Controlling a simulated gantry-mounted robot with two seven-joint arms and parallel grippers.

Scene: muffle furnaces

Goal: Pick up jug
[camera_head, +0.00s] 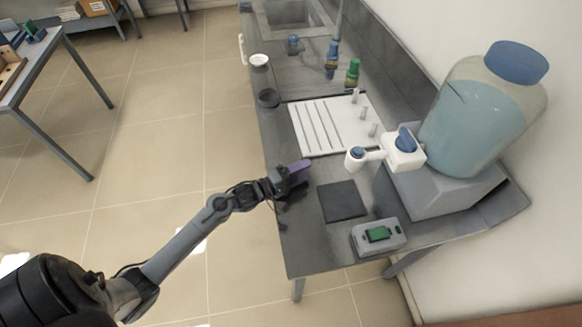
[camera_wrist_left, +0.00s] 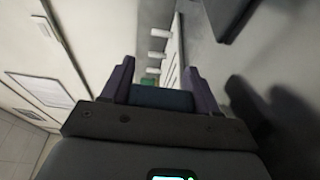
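A large clear bottle (camera_head: 478,118) with pale blue liquid and a blue lid stands upright on a grey stand at the right; it is the most jug-like thing in view. A white round vessel (camera_head: 259,61) sits near the far left edge of the bench; I cannot tell if it is a jug. My left gripper (camera_head: 300,170) is over the bench's left edge, well apart from both. In the left wrist view its purple fingers (camera_wrist_left: 160,78) are spread. A dark blue-grey surface shows low between them, seemingly the gripper's own. My right gripper is out of view.
A white tap or balance-like device (camera_head: 403,150) is beside the bottle. A white ribbed rack (camera_head: 332,124), a dark square plate (camera_head: 341,201) and a grey box with a green display (camera_head: 379,236) lie near my gripper. Floor left of the bench is clear.

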